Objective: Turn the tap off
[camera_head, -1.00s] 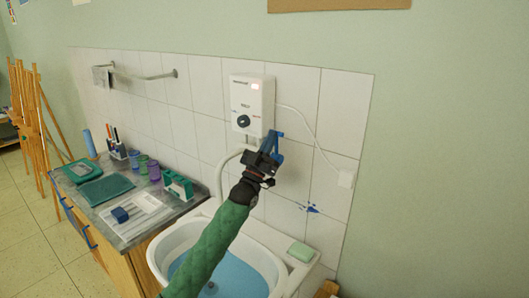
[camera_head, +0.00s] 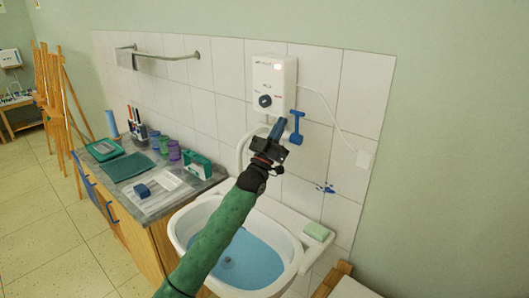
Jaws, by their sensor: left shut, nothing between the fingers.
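A white wall water heater (camera_head: 274,82) with a dark round knob (camera_head: 264,101) hangs on the tiles. A blue T-shaped lever (camera_head: 297,127) shows below its right side, close to my gripper. A white curved spout pipe (camera_head: 240,152) comes down toward the basin (camera_head: 180,232), partly hidden by my arm. Blue water (camera_head: 255,262) lies in the basin. My left gripper (camera_head: 278,127) is shut and empty, just below the heater and left of the blue lever. A small gap shows between them. My right gripper is not in view.
A grey counter (camera_head: 150,205) left of the basin holds jars, a teal box (camera_head: 196,165) and trays. A green soap (camera_head: 317,231) lies on the basin's right ledge. A towel rail (camera_head: 160,56) is on the wall.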

